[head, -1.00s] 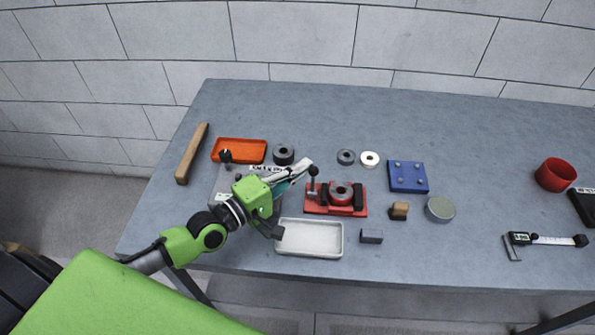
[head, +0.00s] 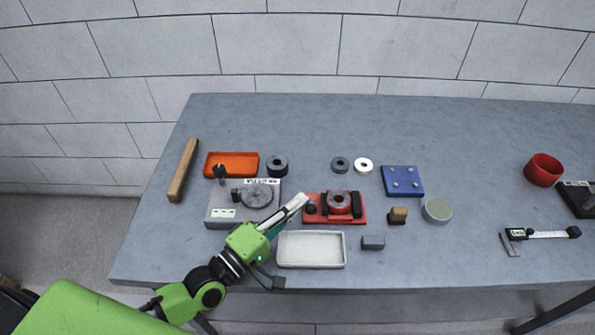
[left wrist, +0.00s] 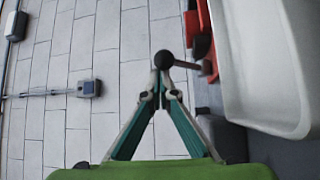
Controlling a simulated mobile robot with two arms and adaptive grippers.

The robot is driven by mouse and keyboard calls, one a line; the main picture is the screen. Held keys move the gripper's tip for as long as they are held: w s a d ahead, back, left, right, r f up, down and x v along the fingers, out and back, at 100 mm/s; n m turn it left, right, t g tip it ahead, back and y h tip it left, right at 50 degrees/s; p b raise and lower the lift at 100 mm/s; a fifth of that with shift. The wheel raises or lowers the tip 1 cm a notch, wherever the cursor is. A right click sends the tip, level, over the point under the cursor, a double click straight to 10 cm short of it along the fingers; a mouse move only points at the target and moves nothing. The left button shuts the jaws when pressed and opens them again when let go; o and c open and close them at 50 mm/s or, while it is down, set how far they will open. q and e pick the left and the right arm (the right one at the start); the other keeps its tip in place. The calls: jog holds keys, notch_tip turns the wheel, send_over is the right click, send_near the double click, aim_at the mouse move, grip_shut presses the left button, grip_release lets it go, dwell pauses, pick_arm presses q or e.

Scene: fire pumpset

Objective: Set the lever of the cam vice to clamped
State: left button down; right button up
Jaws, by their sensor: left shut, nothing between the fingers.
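The cam vice (head: 323,220) is a red base on the table with a grey ring (head: 339,199) between black jaws. Its lever, tipped with a black ball knob (head: 311,209), is at the vice's left end and leans low toward the front edge. My left gripper (head: 304,199) is shut and empty, its tips at the knob. In the left wrist view the knob (left wrist: 163,60) appears right at the fingertips (left wrist: 163,78), with the lever rod running right to the red vice (left wrist: 203,45). I cannot tell whether they touch. My right gripper is not in view.
A white tray (head: 312,263) lies just in front of the vice. A grey fixture with a round disc (head: 256,195) stands to the left, under my fingers' side. A grey block (head: 373,243) and a brown block (head: 398,216) sit to the right.

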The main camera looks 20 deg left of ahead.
pick_arm(q)
jog(key=shift+s+f, duration=0.3)
jog(key=shift+f, duration=0.1)
dwell(0.4)
jog(key=shift+s, duration=0.15)
jog(key=shift+s+a+f, duration=0.15)
jog(key=shift+s, duration=0.15)
jog(key=v, duration=1.1)
jog(key=shift+a+r, duration=0.1)
jog(key=shift+r, duration=0.2)
